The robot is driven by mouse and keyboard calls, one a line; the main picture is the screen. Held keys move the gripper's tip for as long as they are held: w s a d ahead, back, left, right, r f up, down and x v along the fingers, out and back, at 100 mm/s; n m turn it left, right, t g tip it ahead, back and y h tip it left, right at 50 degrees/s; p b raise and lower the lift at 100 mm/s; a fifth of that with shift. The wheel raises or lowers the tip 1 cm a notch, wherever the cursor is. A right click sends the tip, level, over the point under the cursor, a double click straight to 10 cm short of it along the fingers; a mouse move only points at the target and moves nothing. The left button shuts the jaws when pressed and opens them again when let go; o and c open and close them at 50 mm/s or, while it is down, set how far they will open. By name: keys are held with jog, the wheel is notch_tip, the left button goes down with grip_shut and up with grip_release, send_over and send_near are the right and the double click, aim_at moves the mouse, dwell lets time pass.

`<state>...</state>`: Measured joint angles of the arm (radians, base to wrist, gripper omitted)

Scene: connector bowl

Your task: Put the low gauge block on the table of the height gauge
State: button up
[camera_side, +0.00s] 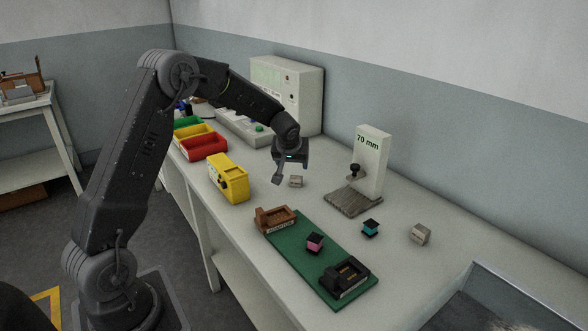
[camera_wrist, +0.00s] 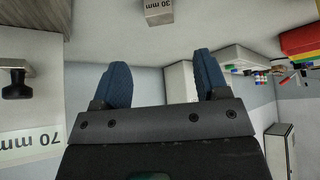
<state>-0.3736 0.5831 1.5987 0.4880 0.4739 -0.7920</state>
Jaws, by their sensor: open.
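A small grey gauge block (camera_side: 295,181) lies on the bench just below and beside my gripper (camera_side: 283,173). In the wrist view a block marked 30 mm (camera_wrist: 158,12) sits at the top edge, beyond my open blue fingers (camera_wrist: 161,78) and apart from them. Nothing is between the fingers. The height gauge (camera_side: 371,162), a white column marked 70 mm with a black knob, stands to the right. Its grey table (camera_side: 352,201) is bare. A second grey block (camera_side: 420,234) lies farther right; its label is unreadable.
A green board (camera_side: 292,252) with a brown holder (camera_side: 275,219), a pink-sided piece (camera_side: 314,243) and a black holder (camera_side: 345,279) lies in front. A teal-sided piece (camera_side: 370,229) is near the gauge. A yellow box (camera_side: 228,178) and coloured bins (camera_side: 203,146) stand left.

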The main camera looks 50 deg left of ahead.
jog(key=s+d+r+m+h, duration=0.1)
jog(key=s+d+r+m, duration=0.3)
jog(key=s+d+r, duration=0.85)
jog(key=s+d+r+m+t+h, duration=0.1)
jog(key=s+d+r+m+h, duration=0.1)
jog(key=s+d, duration=0.5)
jog(key=s+r, duration=0.1)
jog(key=s, duration=0.2)
jog(key=shift+d, duration=0.35)
jog(key=shift+o, duration=0.4)
jog(key=s+d+f+m+h, duration=0.1)
jog(key=s+d+m, duration=0.2)
jog(key=s, duration=0.5)
jog(key=shift+s+d+h, duration=0.3)
jog(key=shift+s+d, duration=0.05)
jog(key=shift+d, duration=0.25)
